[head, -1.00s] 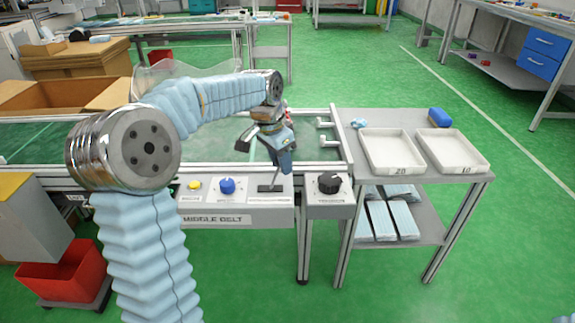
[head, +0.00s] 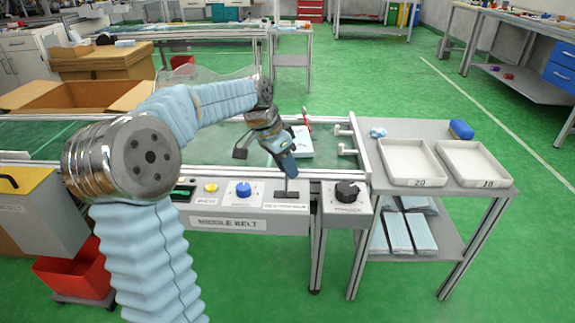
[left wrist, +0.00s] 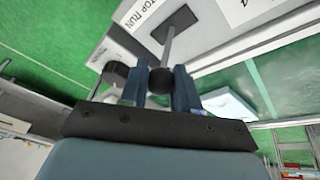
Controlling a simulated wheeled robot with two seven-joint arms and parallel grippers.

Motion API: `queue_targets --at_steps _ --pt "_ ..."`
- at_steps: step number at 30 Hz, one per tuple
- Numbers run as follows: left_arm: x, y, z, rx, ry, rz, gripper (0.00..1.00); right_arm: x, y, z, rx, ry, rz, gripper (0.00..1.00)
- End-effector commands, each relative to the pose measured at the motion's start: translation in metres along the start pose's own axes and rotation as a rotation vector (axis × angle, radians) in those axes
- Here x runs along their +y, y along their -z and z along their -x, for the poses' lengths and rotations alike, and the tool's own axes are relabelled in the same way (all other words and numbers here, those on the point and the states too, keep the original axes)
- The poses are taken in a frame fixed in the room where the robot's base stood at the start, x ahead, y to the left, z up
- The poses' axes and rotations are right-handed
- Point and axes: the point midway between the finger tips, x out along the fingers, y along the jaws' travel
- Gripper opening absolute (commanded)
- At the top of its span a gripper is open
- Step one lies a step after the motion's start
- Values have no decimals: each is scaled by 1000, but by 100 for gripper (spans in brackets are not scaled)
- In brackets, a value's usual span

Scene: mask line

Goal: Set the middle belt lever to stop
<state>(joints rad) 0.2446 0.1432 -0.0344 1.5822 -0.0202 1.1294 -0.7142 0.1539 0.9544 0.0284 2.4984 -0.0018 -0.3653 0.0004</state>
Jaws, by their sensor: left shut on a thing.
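The middle belt lever stands on the grey control box (head: 262,222) labelled MIDDLE BELT in the head view. Its thin rod rises from a dark base plate (head: 286,194). My left gripper (head: 287,170) is over the lever from above. In the left wrist view, the two fingers of my left gripper (left wrist: 160,88) are shut on the lever's black ball knob (left wrist: 160,80). The lever rod (left wrist: 168,45) runs up to its dark slot plate, beside a STOP RUN label (left wrist: 138,18). The lever's exact setting is hard to read. My right gripper is not in view.
On the control box are a blue knob (head: 243,189) and a yellow button (head: 211,187). A black knob (head: 347,191) sits on the box to the right. A side table holds two white trays (head: 412,181). A white pack (head: 302,141) lies on the belt.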

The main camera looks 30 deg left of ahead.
Motion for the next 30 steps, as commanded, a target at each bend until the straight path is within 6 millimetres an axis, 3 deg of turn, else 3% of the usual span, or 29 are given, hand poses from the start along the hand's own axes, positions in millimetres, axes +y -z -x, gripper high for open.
queue_targets --at_steps 1,2,7,15,19,30 --pt "-2 -2 1 -2 5 3 0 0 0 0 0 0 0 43" --pt "-2 -2 1 -2 6 3 32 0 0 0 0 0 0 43" --pt "-2 -1 0 -2 4 2 56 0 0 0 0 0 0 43" --pt "-1 0 1 -1 2 1 56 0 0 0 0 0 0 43" --pt "-1 0 12 0 3 1 56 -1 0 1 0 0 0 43" --pt "-1 0 99 1 5 2 56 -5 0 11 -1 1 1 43"
